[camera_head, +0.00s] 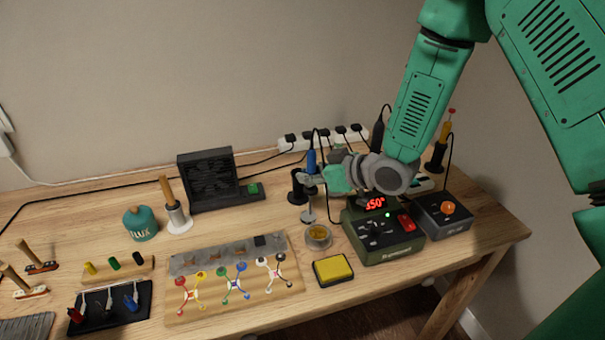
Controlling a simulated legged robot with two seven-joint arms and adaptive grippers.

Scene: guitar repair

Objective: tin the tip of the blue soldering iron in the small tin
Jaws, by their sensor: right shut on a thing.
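The blue soldering iron (311,161) stands roughly upright with its blue handle up and its cord rising from the top. My right gripper (313,180) reaches in from the right and is shut on the iron. The fingers hide part of the iron, and I cannot make out its tip clearly. The small tin (318,236) is a round open container with yellowish contents. It sits on the table in front of and below the gripper, left of the green soldering station. My left gripper is not in view.
The green station (385,238) with a red display stands close under my right arm. A yellow sponge (333,270) lies in front of the tin. A wooden board with coloured parts (236,283) is to the left. A black iron holder (297,188) stands behind the tin.

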